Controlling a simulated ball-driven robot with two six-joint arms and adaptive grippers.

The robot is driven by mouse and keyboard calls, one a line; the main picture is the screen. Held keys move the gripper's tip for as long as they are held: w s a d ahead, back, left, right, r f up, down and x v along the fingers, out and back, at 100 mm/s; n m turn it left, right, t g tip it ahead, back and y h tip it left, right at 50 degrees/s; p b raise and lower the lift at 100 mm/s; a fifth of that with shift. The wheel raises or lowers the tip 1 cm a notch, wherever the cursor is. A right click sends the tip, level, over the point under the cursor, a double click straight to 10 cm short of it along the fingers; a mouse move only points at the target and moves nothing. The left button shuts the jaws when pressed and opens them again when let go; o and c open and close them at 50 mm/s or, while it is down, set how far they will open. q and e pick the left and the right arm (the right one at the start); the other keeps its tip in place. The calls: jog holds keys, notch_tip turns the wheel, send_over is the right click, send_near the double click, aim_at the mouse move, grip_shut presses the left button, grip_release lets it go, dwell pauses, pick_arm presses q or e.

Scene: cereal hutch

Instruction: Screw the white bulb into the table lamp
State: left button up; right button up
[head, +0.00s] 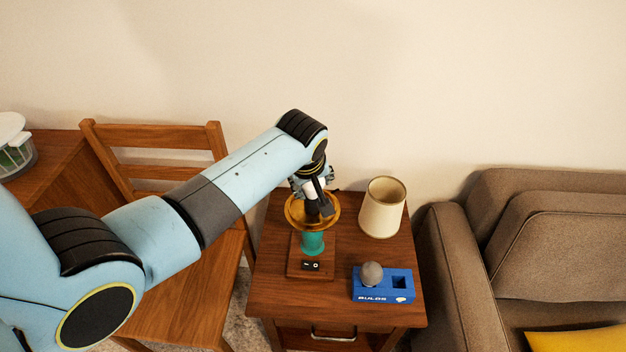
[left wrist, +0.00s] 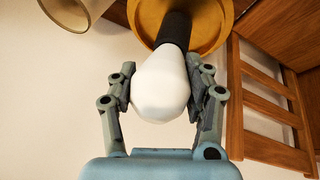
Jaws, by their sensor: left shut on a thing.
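The table lamp has a teal body (head: 312,243), a gold dish (head: 296,214), and a wooden base with a switch (head: 311,266). In the left wrist view the gold dish (left wrist: 214,22) and black socket (left wrist: 175,30) show. My left gripper (head: 316,192) is above the lamp. In the wrist view the left gripper (left wrist: 161,88) is shut on the white bulb (left wrist: 160,92), fingers on both sides. The bulb's narrow end meets the black socket's end, in line with it. Whether its thread is engaged is hidden. My right gripper is in neither view.
A cream lampshade (head: 382,208) stands at the table's back right. A blue bulb box (head: 382,291) at the front right holds a grey bulb (head: 371,273) beside an empty square hole. A wooden chair (head: 170,285) is left of the side table (head: 290,318), a brown sofa (head: 545,240) right.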

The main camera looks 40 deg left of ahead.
pick_arm(q)
jog(key=shift+r+m+h+p, duration=0.1)
jog(key=shift+m+h+p, duration=0.45)
jog(key=shift+m, duration=1.05)
jog(key=shift+m+h+p, duration=0.45)
jog(key=shift+m+h, duration=0.1)
jog(key=shift+m, duration=0.55)
jog(key=shift+m+h, duration=0.5)
jog(key=shift+m, duration=0.4)
jog(key=m, duration=0.1)
jog(key=m+h+b, duration=0.1)
jog(key=m, duration=0.1)
jog(key=shift+f, duration=0.25)
jog(key=shift+s+m+g+h, duration=0.1)
jog(key=shift+m+g+h, duration=0.2)
jog(key=shift+m, duration=0.2)
